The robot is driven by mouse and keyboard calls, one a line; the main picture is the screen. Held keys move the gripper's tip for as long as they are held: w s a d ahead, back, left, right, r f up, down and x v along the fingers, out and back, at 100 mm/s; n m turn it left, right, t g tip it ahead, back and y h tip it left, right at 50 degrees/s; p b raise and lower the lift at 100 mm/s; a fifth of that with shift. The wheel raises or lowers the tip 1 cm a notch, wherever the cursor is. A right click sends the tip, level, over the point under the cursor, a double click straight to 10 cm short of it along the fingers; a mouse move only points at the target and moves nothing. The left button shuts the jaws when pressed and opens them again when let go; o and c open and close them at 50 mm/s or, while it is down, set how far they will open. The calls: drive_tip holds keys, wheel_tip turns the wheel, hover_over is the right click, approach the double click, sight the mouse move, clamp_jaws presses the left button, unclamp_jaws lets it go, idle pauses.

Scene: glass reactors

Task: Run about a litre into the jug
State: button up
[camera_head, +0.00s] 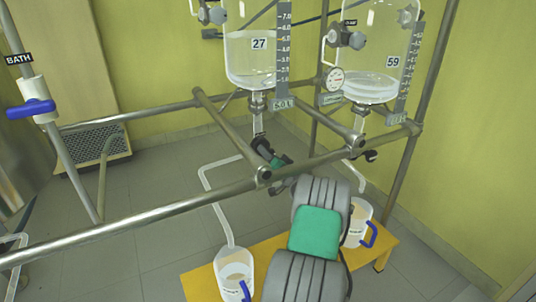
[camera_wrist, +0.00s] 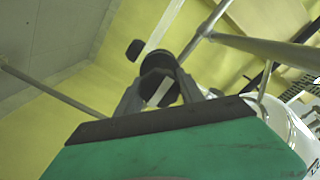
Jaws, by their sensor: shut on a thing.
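Glass reactor 27 (camera_head: 250,62) hangs in the frame with clear liquid in its lower part and a scale (camera_head: 283,50) beside it. Below it is an outlet valve with a black handle (camera_head: 260,143). My gripper (camera_head: 268,155) is shut on this handle; the wrist view shows the fingers (camera_wrist: 160,88) closed around a dark knob-like part. A pale outlet tube (camera_head: 217,205) runs down to the left jug (camera_head: 233,270), which has a blue handle and some pale contents. Flow in the tube cannot be told. A second jug (camera_head: 356,215) is partly hidden behind my arm.
Reactor 59 (camera_head: 372,80), with a little liquid, hangs at the right with its own outlet (camera_head: 360,120). Both jugs stand on a yellow bench (camera_head: 200,283). Metal rails (camera_head: 130,232) cross in front. A blue-handled BATH valve (camera_head: 30,109) is at the left.

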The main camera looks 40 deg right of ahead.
idle(0.3)
drive_tip(key=o, duration=1.4)
drive_tip(key=p+v, duration=0.1)
drive_tip(key=v, duration=0.7)
drive_tip(key=shift+p, duration=0.35)
